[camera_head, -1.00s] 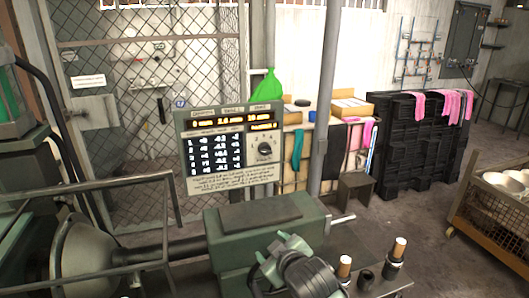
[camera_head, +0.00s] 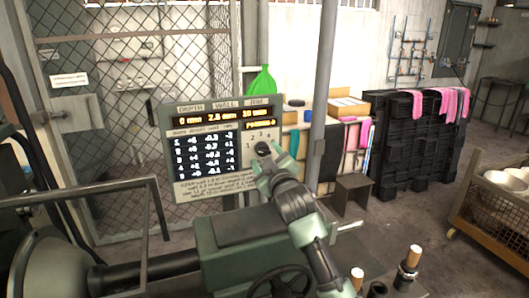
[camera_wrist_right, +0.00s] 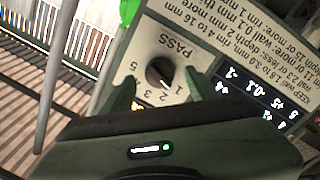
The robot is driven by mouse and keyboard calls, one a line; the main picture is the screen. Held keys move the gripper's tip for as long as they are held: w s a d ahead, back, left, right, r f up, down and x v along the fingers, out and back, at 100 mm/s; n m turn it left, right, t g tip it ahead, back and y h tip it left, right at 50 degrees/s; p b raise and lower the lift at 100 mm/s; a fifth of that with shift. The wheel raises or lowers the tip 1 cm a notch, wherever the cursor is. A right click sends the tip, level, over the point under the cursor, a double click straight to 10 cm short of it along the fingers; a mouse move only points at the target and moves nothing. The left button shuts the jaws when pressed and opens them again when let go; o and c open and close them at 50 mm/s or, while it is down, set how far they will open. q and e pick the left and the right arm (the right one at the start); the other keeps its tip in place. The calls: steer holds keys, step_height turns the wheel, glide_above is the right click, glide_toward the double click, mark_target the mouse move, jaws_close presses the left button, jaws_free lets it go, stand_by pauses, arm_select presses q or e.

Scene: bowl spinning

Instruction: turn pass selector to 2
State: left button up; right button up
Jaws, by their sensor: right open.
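The pass selector (camera_head: 263,148) is a small dark round knob on a pale plate at the right of the grey-green control panel (camera_head: 225,187). The wrist view shows the knob (camera_wrist_right: 160,73) below the word PASS, with numbers along one side. Its pale pointer mark faces the 1 and 2 side; I cannot tell exactly which number. My right gripper (camera_head: 263,163) is in front of the selector and partly covers its plate. In the wrist view my right gripper's (camera_wrist_right: 160,93) fingers are apart, one on each side of the knob; contact is not clear. My left gripper is not in view.
The panel stands above a green lathe (camera_head: 225,230) with a handwheel (camera_head: 280,283). A grey post (camera_head: 322,80) rises just right of the panel. A metal rail (camera_head: 85,193) is at the left. Black crates (camera_head: 410,150) and a bowl cart (camera_head: 490,220) stand right.

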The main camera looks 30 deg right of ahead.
steer(key=shift+w+d, duration=0.2)
steer(key=shift+w, duration=0.4)
steer(key=shift+w+d, duration=0.1)
steer(key=shift+w, duration=0.2)
jaws_close()
arm_select(q)
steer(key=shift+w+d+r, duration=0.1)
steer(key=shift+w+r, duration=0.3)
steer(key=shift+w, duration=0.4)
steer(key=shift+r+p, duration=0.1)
steer(key=shift+p, duration=0.2)
arm_select(e)
steer(key=m+p, duration=0.1)
steer(key=m, duration=0.1)
steer(key=shift+r+m+p, duration=0.15)
steer(key=shift+m+p, duration=0.15)
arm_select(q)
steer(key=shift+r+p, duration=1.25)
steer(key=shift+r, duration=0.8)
arm_select(e)
steer(key=shift+m, duration=2)
